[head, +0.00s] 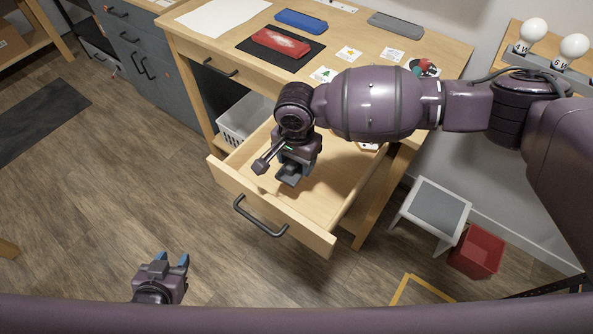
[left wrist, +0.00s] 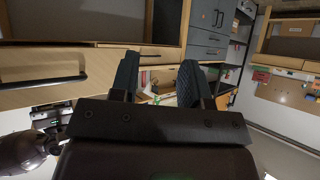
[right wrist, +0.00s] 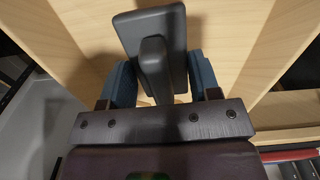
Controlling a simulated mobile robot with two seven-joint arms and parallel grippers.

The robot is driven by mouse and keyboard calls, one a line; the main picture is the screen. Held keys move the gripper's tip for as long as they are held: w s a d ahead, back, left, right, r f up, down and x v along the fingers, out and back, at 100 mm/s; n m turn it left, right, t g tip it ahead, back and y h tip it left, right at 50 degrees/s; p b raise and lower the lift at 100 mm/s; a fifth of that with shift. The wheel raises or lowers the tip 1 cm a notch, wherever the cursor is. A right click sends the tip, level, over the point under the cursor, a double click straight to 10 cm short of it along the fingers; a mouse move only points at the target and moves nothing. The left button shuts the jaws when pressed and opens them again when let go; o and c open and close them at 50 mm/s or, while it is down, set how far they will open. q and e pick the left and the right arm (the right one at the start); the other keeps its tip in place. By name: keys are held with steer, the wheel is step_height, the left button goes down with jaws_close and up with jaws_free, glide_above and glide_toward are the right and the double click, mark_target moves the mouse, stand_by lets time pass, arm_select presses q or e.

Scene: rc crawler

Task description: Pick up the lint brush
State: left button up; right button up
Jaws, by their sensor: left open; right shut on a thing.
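The lint brush (right wrist: 150,32), dark grey with a flat rectangular head and a narrower handle, shows in the right wrist view. My right gripper (right wrist: 152,85) is shut on its handle, one blue finger on each side. In the head view my right gripper (head: 291,173) hangs over the open wooden drawer (head: 232,186), and I cannot clearly make out the brush there. My left gripper (head: 172,260) is open and empty, low in front of the drawer; its spread fingers show in the left wrist view (left wrist: 158,82).
The desk (head: 450,57) above the drawer holds a red case (head: 281,42) on a black mat, a blue case (head: 301,20) and several cards. A white basket (head: 238,127) sits behind the drawer. A stool (head: 433,208) and red bin (head: 477,250) stand at right.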

step_height(320, 180, up, 13)
steer(key=p, duration=0.2)
steer(key=shift+r, duration=0.15)
